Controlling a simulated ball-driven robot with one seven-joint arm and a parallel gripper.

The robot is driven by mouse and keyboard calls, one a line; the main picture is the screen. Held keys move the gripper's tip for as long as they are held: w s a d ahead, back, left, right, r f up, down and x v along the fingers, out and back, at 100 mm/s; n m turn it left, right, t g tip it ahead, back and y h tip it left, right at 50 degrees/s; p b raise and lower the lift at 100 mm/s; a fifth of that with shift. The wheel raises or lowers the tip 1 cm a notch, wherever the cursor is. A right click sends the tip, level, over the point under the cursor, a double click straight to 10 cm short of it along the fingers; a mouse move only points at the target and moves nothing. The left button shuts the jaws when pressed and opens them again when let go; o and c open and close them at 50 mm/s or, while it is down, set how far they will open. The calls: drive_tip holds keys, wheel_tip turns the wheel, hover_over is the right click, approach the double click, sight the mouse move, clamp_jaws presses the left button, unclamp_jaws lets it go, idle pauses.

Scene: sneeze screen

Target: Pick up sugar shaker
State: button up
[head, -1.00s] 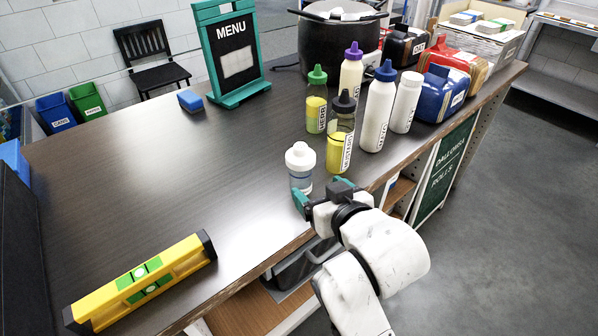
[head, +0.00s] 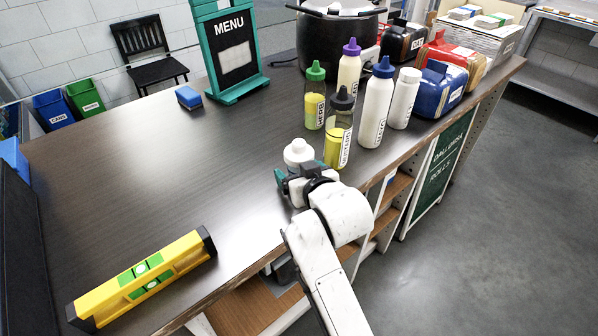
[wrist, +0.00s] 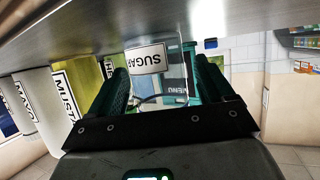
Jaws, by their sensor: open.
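The sugar shaker (head: 298,151) stands upright near the front edge of the counter, with a white lid and a clear body. In the head view my gripper covers most of its body. In the wrist view, where the counter is at the top, the shaker's SUGAR label (wrist: 150,60) shows between my two teal fingers. My gripper (head: 299,177) is open, low over the counter edge, with a finger on either side of the shaker. It also shows in the wrist view (wrist: 162,76). I cannot tell whether either finger touches the shaker.
A mustard bottle (head: 338,142) stands close to the right of the shaker, with a green-capped bottle (head: 314,98) and a mayo bottle (head: 376,108) behind. A yellow level (head: 142,278) lies front left. The counter's left middle is clear. A menu board (head: 230,50) stands at the back.

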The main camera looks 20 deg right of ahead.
drive_tip(key=shift+c, duration=0.3)
clamp_jaws()
idle(0.5)
